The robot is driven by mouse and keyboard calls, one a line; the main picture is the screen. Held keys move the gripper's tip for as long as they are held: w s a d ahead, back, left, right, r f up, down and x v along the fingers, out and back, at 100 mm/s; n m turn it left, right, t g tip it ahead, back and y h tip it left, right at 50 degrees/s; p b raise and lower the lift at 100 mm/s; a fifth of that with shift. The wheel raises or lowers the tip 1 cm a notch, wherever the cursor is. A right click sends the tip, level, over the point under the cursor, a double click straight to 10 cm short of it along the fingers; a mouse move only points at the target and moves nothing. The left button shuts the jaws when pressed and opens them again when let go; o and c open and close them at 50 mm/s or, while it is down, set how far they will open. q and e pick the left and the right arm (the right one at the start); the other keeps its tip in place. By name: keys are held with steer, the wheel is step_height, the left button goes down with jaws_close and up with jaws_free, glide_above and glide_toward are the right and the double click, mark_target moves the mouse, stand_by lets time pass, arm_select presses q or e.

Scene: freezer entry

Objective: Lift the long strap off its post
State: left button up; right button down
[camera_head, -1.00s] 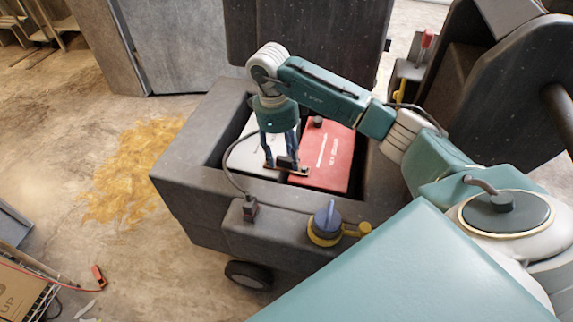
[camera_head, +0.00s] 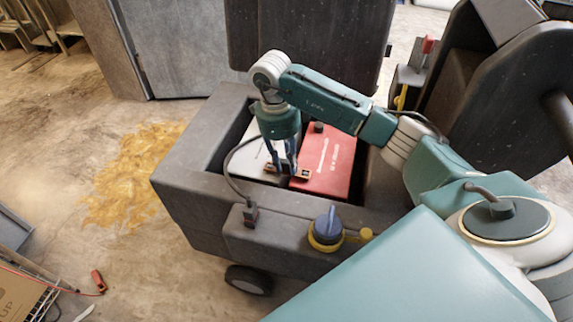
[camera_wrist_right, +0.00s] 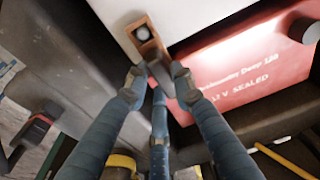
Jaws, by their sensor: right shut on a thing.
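The long strap is a copper-brown bar with a dark middle; one end (camera_head: 303,174) shows by the red battery (camera_head: 328,160), the other by the pale battery (camera_head: 262,143). My right gripper (camera_head: 285,171) points down into the box and is shut on the strap's middle. In the right wrist view the fingertips (camera_wrist_right: 160,82) meet around the strap (camera_wrist_right: 152,48). A round grey post top (camera_wrist_right: 142,32) shows at the strap's far end, over the pale battery. The fingers hide the other end there, and I cannot tell whether the strap is clear of its posts. My left gripper is out of view.
The dark box's walls (camera_head: 190,150) closely surround the batteries. A black cable runs over the front wall to a plug (camera_head: 250,214). A black post (camera_head: 319,127) rises from the red battery.

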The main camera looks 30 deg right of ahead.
mark_target(286, 163)
step_height(286, 163, up, 9)
steer(key=shift+p, duration=0.75)
steer(key=shift+r, duration=0.3)
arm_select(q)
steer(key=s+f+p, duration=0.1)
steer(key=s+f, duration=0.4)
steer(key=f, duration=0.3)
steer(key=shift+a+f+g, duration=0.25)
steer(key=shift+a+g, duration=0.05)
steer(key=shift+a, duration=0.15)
arm_select(e)
steer(key=shift+r, duration=0.65)
arm_select(q)
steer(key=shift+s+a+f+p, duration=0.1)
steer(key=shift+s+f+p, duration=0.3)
steer(key=shift+p, duration=0.05)
arm_select(e)
steer(key=shift+r, duration=0.3)
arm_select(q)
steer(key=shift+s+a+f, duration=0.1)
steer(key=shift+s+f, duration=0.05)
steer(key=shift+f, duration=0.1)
arm_select(e)
steer(key=shift+r, duration=0.15)
arm_select(q)
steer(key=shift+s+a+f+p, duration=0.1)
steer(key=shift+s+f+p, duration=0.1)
steer(key=shift+p, duration=0.1)
arm_select(e)
steer(key=shift+r, duration=0.2)
